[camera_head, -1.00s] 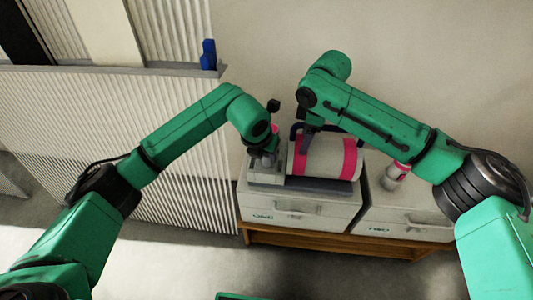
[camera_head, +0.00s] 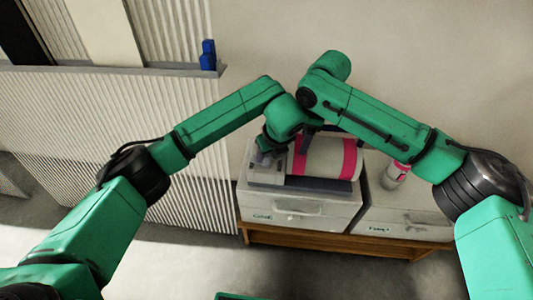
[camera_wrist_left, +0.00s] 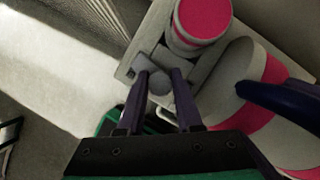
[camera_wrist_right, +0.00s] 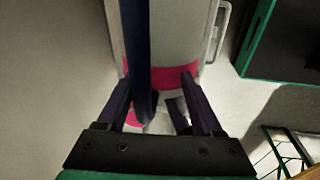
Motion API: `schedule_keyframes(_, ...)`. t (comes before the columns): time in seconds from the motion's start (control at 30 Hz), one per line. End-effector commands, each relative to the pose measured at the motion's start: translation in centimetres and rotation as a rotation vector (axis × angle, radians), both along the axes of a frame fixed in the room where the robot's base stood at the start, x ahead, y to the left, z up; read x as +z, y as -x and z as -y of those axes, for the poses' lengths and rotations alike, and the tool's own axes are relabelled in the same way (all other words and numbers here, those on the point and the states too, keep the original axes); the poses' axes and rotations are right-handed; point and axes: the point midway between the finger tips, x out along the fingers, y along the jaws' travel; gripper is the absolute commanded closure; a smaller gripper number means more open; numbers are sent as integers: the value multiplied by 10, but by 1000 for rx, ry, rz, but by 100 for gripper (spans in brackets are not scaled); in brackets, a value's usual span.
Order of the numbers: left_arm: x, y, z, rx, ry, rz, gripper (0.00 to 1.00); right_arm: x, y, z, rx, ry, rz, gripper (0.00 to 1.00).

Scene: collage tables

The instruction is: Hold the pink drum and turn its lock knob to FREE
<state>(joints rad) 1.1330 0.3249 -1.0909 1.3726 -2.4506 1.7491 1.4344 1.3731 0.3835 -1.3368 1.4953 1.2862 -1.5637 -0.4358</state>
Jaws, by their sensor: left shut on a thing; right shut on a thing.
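The pale drum with pink bands (camera_head: 326,157) lies on its side in a grey stand (camera_head: 268,174) on a cabinet. My left gripper (camera_head: 268,152) is at the drum's left end. In the left wrist view its fingers close around a small grey rounded knob (camera_wrist_left: 160,83). A pink-topped grey cylinder (camera_wrist_left: 203,18) stands close beside it. My right gripper (camera_wrist_right: 158,85) is shut on the drum, its fingers on both sides of a pink band (camera_wrist_right: 180,76). A dark blue bar (camera_wrist_right: 138,45) crosses between those fingers. No lock marking is readable.
A pink-and-white bottle (camera_head: 396,174) stands to the right of the drum, close to my right arm. A drawer with a handle (camera_head: 298,209) is below the drum. A ribbed panel (camera_head: 100,130) with a blue object (camera_head: 208,55) on its ledge is at left.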

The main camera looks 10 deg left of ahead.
Motion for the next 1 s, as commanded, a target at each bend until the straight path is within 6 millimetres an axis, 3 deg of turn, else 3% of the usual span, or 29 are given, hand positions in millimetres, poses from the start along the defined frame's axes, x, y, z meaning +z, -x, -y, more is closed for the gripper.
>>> schedule_keyframes(0.03,0,0,-1,31,-2,0,100,-7,3,1,0,6,-16,100)
schedule_keyframes(0.3,0,0,-1,149,-2,0,100,-7,3,1,-1,7,-17,100)
schedule_keyframes(0.87,0,0,-2,184,-3,0,100,-7,3,2,-2,8,-17,100)
schedule_keyframes(0.9,0,0,-2,184,-3,0,58,-7,3,2,-2,8,-17,100)
schedule_keyframes(0.97,0,0,-2,184,-3,0,36,-7,3,2,-2,8,-17,100)
schedule_keyframes(1.0,0,0,-1,184,-3,0,36,-7,3,2,-2,8,-17,100)
